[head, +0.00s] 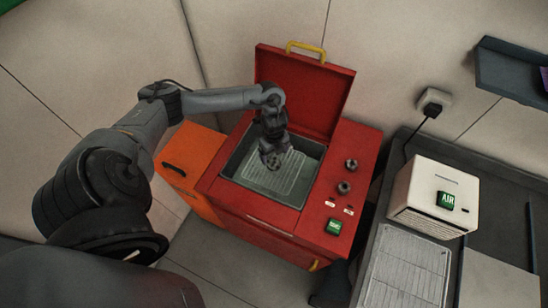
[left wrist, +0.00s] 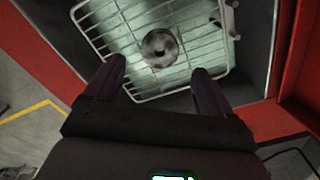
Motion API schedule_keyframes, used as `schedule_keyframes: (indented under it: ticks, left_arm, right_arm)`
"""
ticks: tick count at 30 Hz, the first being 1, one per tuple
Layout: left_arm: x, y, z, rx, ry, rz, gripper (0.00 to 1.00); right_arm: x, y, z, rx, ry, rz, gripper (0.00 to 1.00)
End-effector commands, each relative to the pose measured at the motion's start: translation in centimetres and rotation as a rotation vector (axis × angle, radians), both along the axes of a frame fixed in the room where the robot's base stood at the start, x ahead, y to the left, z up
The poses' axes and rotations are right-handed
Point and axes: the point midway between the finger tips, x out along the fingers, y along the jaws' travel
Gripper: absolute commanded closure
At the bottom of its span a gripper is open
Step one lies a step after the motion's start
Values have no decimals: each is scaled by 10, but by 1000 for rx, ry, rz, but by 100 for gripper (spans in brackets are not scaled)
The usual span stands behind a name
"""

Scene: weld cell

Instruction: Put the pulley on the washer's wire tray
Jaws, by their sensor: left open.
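The pulley (left wrist: 160,47), a round grey-brown disc with a dark centre hole, appears to rest flat on the wire tray (left wrist: 95,25) inside the red washer (head: 265,224). The wire tray also shows in the head view (head: 290,184). My left gripper (left wrist: 160,78) is open and points down into the washer basin. The pulley lies just beyond the fingertips, in line with the gap between them, and neither finger appears to touch it. In the head view, my left gripper (head: 272,160) hides most or all of the pulley. My right gripper is not in view.
The washer's red lid (head: 303,85) stands open at the back. The basin rim surrounds the tray. Black knobs (head: 344,188) sit right of the basin. An orange cabinet (head: 187,160) stands at left; a white AIR box (head: 434,196) stands on the bench at right.

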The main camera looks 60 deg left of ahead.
Motion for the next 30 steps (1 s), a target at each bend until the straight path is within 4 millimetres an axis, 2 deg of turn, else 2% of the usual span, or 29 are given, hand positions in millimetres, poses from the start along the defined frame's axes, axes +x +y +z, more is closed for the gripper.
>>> schedule_keyframes:
  ticks: [1,7,11,14,17,19,20,23,24,27,30]
  left_arm:
    - [1,0,11,1,-4,-2,17]
    - [1,0,44,1,-3,-1,17]
    - [1,-1,56,-1,-3,-2,17]
    - [3,-12,55,-10,-19,-13,17]
    - [10,-44,44,-35,-73,-40,17]
    - [17,-83,33,-67,-141,-61,17]
    - [20,-103,28,-86,-176,-63,17]
    - [25,-186,21,-170,-325,-22,17]
    - [25,-216,25,-205,-385,26,17]
    - [19,-269,47,-274,-495,226,17]
    - [2,-285,71,-303,-527,495,17]
  right_arm:
    - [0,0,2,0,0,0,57]
    - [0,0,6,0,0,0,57]
    - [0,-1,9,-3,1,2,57]
    - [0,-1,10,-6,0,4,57]
    - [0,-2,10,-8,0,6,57]
    - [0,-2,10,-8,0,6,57]
    - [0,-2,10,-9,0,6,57]
    - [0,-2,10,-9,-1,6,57]
    - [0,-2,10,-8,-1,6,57]
    - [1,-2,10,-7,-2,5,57]
    - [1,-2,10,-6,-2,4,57]
